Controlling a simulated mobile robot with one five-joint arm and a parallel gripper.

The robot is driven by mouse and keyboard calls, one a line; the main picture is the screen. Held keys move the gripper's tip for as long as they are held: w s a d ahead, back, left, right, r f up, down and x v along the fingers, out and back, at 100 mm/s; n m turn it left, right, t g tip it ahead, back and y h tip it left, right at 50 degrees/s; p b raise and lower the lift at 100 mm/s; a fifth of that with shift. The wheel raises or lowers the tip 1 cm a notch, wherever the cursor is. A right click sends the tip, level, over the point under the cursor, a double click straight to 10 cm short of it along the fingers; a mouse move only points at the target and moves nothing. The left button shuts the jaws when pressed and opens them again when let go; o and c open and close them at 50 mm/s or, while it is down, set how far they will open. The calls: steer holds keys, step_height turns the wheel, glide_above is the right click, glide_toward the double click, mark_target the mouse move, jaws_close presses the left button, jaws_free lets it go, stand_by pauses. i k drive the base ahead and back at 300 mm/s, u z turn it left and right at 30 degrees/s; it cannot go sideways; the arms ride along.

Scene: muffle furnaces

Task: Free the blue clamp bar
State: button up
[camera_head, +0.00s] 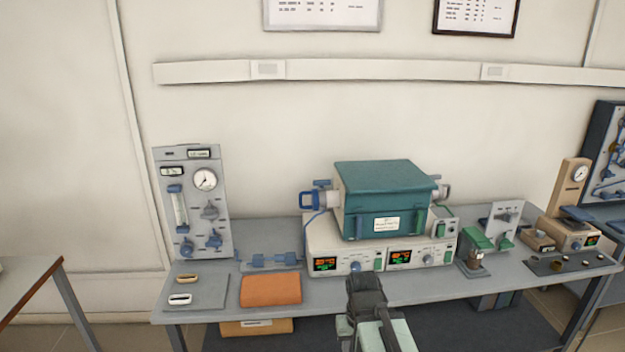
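A blue bar-like fitting (274,260) lies low on a light plate on the bench, left of the furnace controls. Another blue part, a looped handle (307,201), sits at the left end of the green-topped furnace (384,190). I cannot tell from this view which of the two is the clamp bar, or how either is fastened. My gripper (366,284) is dark and stands at the front edge of the bench, in front of the controls and right of both blue parts. It touches neither. Its fingers are too small and dark to tell open from shut.
An orange folded cloth (270,290) and a grey tray (196,293) with two small rings lie at the bench's left front. A gauge panel (192,202) stands behind them. A green-topped device (476,245) is at the right. Open floor lies left of the bench.

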mark_target(322, 182)
steer(key=i, duration=0.85)
